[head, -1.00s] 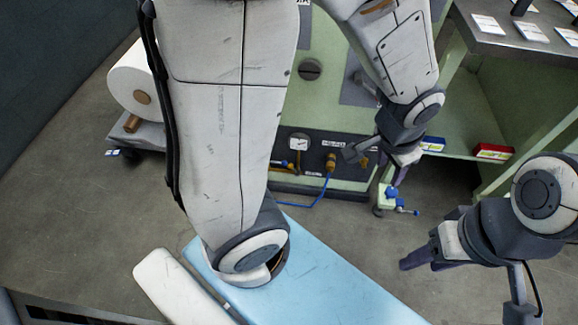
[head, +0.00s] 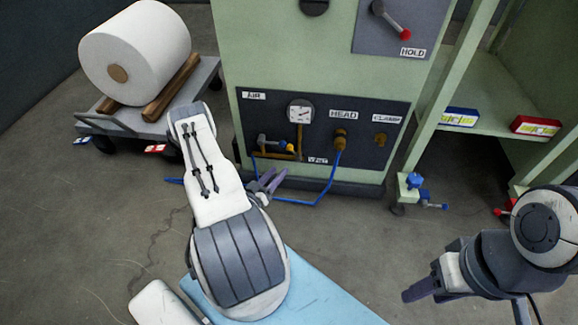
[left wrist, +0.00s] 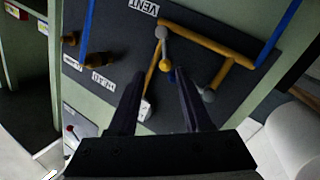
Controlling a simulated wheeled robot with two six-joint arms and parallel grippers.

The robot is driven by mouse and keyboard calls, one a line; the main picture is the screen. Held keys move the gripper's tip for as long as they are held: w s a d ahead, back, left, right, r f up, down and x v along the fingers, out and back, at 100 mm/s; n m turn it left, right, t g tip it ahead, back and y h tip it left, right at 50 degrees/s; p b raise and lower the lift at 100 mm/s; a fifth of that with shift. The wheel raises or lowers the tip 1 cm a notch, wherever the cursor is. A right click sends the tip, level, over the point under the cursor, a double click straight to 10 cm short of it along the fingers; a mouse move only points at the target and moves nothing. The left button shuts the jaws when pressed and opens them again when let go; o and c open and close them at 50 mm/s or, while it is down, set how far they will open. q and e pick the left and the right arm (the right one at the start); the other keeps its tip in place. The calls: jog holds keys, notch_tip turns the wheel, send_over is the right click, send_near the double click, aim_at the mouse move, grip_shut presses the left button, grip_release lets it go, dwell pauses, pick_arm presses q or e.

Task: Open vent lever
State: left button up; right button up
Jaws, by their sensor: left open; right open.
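The vent lever (head: 272,142) is a small grey handle with a blue and yellow end, on the brass piping at the left of the dark panel (head: 365,115). In the left wrist view the lever (left wrist: 166,62) hangs by the brass pipes near the VENT label (left wrist: 143,6), with its blue tip just beyond my fingers. My left gripper (head: 270,181) is open and empty, below and in front of the lever; its two fingers (left wrist: 158,78) frame the pipe area. Contact cannot be told. My right gripper (head: 408,284) is open and empty at the lower right, away from the panel.
A pressure gauge (head: 301,112) and a brass HEAD fitting (head: 340,138) with a blue hose (head: 312,203) sit beside the lever. A cart with a white roll (head: 135,50) stands left. A red-tipped HOLD lever (head: 391,20) is above. A light-blue surface (head: 315,295) lies below.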

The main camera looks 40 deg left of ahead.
pick_arm(q)
jog(key=w+a+b, duration=0.2)
jog(key=w+b, duration=0.3)
jog(key=w, duration=0.4)
jog(key=shift+a+f+n+t+y, duration=0.2)
jog(key=shift+n+t+y, duration=0.1)
jog(key=shift+n+y, duration=0.1)
grip_shut()
